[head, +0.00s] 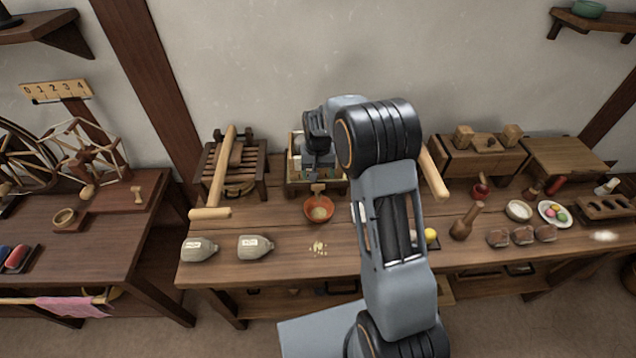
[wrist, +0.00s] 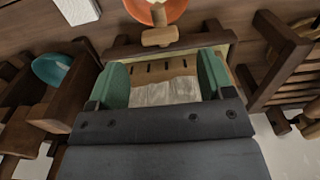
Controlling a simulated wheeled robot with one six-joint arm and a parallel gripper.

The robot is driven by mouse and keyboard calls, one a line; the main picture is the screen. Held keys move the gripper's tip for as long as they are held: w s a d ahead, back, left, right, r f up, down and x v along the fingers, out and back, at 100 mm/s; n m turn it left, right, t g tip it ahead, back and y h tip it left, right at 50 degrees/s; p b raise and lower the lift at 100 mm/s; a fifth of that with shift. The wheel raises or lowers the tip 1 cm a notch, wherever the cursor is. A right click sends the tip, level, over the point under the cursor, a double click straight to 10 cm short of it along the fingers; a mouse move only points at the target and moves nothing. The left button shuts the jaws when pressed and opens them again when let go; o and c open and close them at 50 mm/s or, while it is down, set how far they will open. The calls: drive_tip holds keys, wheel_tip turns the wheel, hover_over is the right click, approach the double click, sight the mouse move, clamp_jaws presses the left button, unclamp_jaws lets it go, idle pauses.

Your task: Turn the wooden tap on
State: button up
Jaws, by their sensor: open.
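The wooden tap (head: 318,189) is a small light-wood piece at the front of a wooden box (head: 290,157), just above an orange bowl (head: 319,209). In the wrist view the tap (wrist: 158,36) shows at the top, in front of the box, with the orange bowl (wrist: 155,8) beyond it. My gripper (wrist: 163,85) is open, its green-padded fingers apart over the box, with slots and whitish material visible between them. The fingers do not touch the tap. In the head view my gripper (head: 318,160) hangs over the box, partly hiding it.
A slatted wooden press or rack (head: 250,165) with a long pole stands left of the box. Two grey sacks (head: 199,249) and some crumbs (head: 318,248) lie at the table front. A teal bowl (wrist: 52,70) sits beside the box in the wrist view. My arm hides the table's middle.

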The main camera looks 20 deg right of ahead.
sight(318, 185)
drive_tip(key=shift+f, duration=2.75)
drive_tip(key=c, duration=0.9)
